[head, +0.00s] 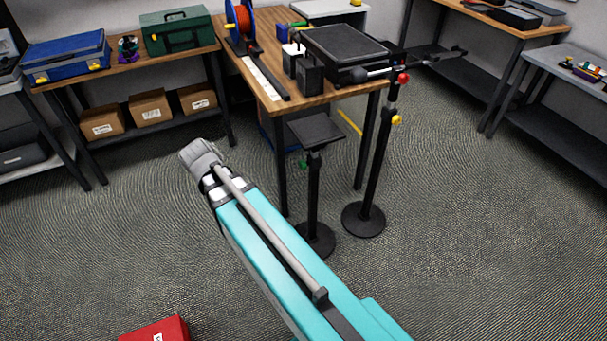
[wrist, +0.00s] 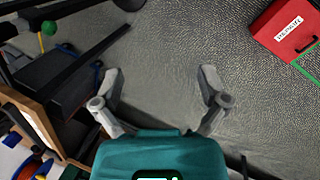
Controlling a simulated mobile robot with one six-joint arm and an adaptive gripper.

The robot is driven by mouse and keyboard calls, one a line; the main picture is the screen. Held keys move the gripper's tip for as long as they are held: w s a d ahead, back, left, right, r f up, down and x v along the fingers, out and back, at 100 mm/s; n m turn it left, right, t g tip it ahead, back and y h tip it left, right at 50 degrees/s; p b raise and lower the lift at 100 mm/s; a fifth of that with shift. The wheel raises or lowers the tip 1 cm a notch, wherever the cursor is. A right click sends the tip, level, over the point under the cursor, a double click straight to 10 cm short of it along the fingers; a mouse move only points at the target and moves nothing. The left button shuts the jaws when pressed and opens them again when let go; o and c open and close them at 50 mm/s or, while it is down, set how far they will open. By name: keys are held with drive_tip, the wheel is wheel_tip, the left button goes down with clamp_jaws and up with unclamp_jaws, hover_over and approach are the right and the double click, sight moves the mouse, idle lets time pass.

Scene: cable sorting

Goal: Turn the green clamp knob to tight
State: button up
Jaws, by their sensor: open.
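The green clamp knob (head: 304,162) is small and sits on the left of a short black stand (head: 314,190), just below its square top plate (head: 317,130). In the wrist view the green knob (wrist: 48,27) is near the upper left corner, well to the left of my fingers. My gripper (wrist: 161,75) is open, its two grey fingers wide apart with only floor between them. In the head view my teal arm ends left of the stand, apart from it; the fingers are not clear there. The knob's turn angle is too small to read.
A taller stand (head: 374,165) with yellow (head: 396,119) and red (head: 403,78) knobs is right of the short one. A wooden table (head: 262,85) is behind them. A red case (wrist: 285,32) lies on the floor. Open floor surrounds my arm.

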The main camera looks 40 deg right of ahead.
drive_tip(key=w+d+f+n+g+h+b, duration=0.1)
drive_tip(key=w+d+f+n+h+b, duration=0.6)
drive_tip(key=d+f+b, duration=0.85)
drive_tip(key=n+g+h+b, duration=0.3)
drive_tip(key=n+h+b, duration=0.35)
drive_tip(key=b, duration=1.55)
approach(302, 166)
drive_tip(key=shift+m+h, duration=0.35)
drive_tip(key=shift+m, duration=0.1)
drive_tip(key=w+a+f, duration=0.2)
drive_tip(key=shift+a+f, duration=0.15)
drive_tip(key=shift+a, duration=0.2)
drive_tip(key=shift+s, duration=0.1)
drive_tip(key=x, duration=1.3)
drive_tip(key=shift+d, duration=0.35)
